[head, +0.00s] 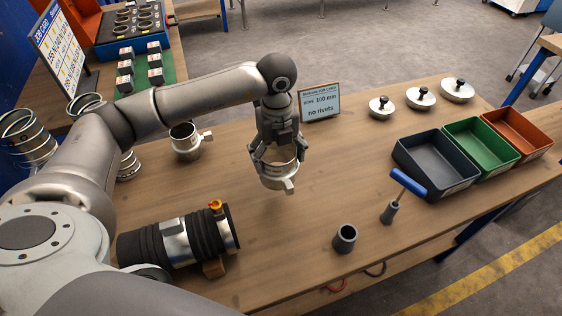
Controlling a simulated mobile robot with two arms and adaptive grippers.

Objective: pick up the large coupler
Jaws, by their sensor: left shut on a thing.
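My left gripper (277,145) reaches down over the middle of the table and is shut on a silvery ring-shaped coupler with a small side lug, which I take as the large coupler (281,181). The coupler is upright, its upper rim between the fingers. I cannot tell whether its bottom touches the table. Another metal coupler (187,151) with a side lug stands on the table to the left, apart from the gripper. My right gripper is not in view.
A black ribbed duct piece (180,241) lies at the front left. A small sign (320,102) stands behind the gripper. Lidded knobs (420,98), a blue-handled tool (408,184), a grey cup (345,238) and three bins (435,170) are to the right.

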